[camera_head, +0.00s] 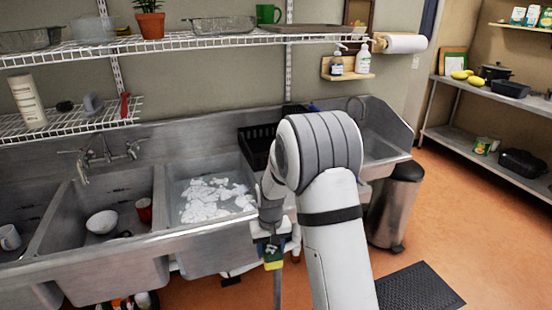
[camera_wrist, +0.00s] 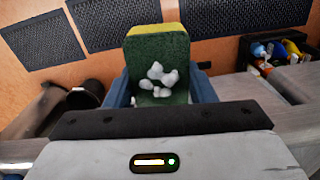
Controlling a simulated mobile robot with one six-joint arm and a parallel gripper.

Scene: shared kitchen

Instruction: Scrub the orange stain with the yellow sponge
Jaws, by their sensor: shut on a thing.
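The sponge (camera_wrist: 158,50) is in my gripper (camera_wrist: 160,88), between its two blue fingers in the wrist view. It has a dark green face toward the camera, with white suds on it, and a yellow edge at the top. In the head view the green and yellow sponge (camera_head: 273,256) hangs at my gripper (camera_head: 273,240), in front of the sink's front edge and above the floor. I cannot make out an orange stain in either view; the floor itself is orange.
A steel sink (camera_head: 110,262) runs along the wall, and one basin holds water with white suds (camera_head: 213,199). Orange floor (camera_head: 480,235) is open there. A wire shelf (camera_head: 190,41) hangs above.

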